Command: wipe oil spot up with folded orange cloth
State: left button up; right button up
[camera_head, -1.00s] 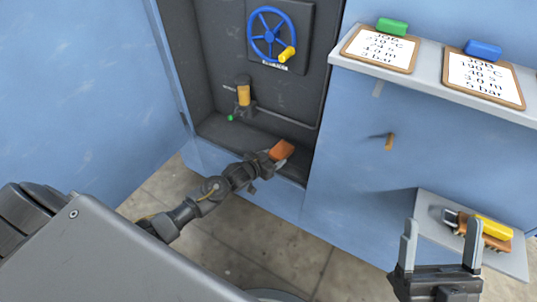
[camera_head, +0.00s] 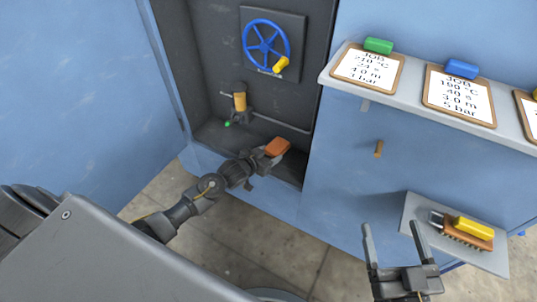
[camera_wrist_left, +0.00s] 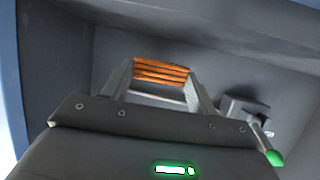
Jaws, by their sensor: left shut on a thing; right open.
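The folded orange cloth (camera_head: 277,146) is in the jaws of my left gripper (camera_head: 268,157), at the front of the dark recess in the blue machine. In the left wrist view the cloth (camera_wrist_left: 161,73) shows as stacked orange layers between the two fingers of the left gripper (camera_wrist_left: 162,92). I cannot tell whether the cloth touches the recess floor (camera_head: 215,133). No oil spot is visible in either view. My right gripper (camera_head: 394,247) is open and empty at the lower right, in front of the blue panel.
A blue handwheel (camera_head: 266,44) with a yellow knob is on the recess back wall. Below it stands a valve (camera_head: 239,100) with a green tip. At right are a shelf with job cards (camera_head: 367,67), a peg (camera_head: 378,148), and a small shelf holding a yellow-handled brush (camera_head: 468,232).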

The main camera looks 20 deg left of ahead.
pick_arm(q)
jog(key=shift+r+p, duration=0.6)
jog(key=shift+r, duration=0.05)
jog(key=shift+r+p, duration=0.35)
jog(key=shift+p, duration=0.05)
jog(key=shift+r+p, duration=0.4)
jog(key=shift+p, duration=0.05)
jog(key=shift+r+p, duration=0.4)
jog(key=shift+p, duration=0.05)
pick_arm(e)
jog(key=s+d+f+m+g+h, duration=0.2)
jog(key=d+f+g+h, duration=0.4)
jog(key=f, duration=0.5)
jog(key=shift+s+d+f+g, duration=0.35)
jog(key=shift+s+d+g, duration=0.35)
jog(key=shift+g, duration=0.3)
